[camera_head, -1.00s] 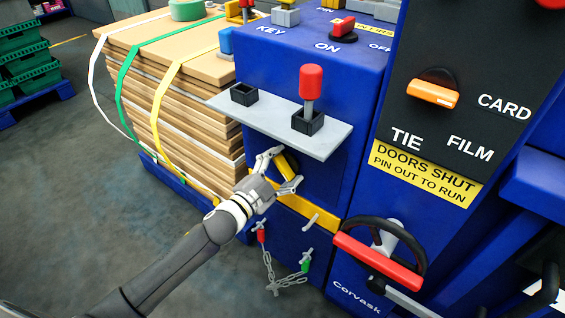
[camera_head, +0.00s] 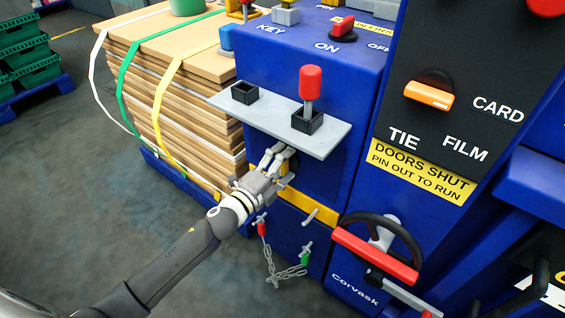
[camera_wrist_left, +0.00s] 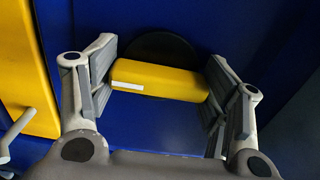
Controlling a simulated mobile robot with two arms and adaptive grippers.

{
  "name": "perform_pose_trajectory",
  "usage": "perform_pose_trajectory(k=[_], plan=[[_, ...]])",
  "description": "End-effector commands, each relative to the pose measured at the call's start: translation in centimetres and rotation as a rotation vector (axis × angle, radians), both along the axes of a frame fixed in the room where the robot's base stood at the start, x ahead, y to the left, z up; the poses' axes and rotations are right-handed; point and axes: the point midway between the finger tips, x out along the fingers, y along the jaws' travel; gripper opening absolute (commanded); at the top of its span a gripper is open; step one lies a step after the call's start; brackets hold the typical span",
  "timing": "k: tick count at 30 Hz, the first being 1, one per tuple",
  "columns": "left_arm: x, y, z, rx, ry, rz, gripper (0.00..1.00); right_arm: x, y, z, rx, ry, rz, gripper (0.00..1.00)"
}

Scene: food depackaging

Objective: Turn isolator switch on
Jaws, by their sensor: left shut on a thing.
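A yellow rotary handle (camera_wrist_left: 160,80) on a black round disc (camera_wrist_left: 162,47) is on the blue cabinet front below the grey shelf. It has a white mark near one end. My left gripper (camera_head: 279,158) is at this handle, with its fingers at the two ends of the handle in the left wrist view (camera_wrist_left: 160,88), shut on it. In the head view the gripper mostly hides the handle. A red switch (camera_head: 343,25) on a black base stands on the cabinet top near the ON and OFF labels. My right gripper is not in view.
The grey shelf (camera_head: 235,104) with a red-topped lever (camera_head: 310,85) juts out just above my left gripper. A yellow strip (camera_head: 300,202) and a hanging chain (camera_head: 285,274) are below. A strapped board stack (camera_head: 190,115) stands left. A red-barred handwheel (camera_head: 375,257) is at right.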

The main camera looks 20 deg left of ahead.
Motion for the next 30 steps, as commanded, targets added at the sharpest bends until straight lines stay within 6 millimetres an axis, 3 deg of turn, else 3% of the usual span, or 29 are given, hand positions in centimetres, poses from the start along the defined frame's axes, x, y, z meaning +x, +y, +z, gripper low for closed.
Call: perform_pose_trajectory(k=[16, 17, 21, 30], plan=[[-0.07, -0.13, -0.09, 0.025, -0.008, -0.003, 0.47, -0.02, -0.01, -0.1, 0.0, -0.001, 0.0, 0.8], [-0.07, -0.14, -0.09, 0.025, -0.008, -0.003, 0.74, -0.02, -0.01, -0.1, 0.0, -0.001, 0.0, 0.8], [-0.06, -0.1, -0.08, 0.024, -0.008, -0.002, 0.92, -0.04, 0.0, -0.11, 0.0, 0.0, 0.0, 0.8], [-0.02, -0.03, -0.03, 0.022, -0.008, -0.001, 0.93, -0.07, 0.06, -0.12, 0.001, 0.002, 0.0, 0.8]])
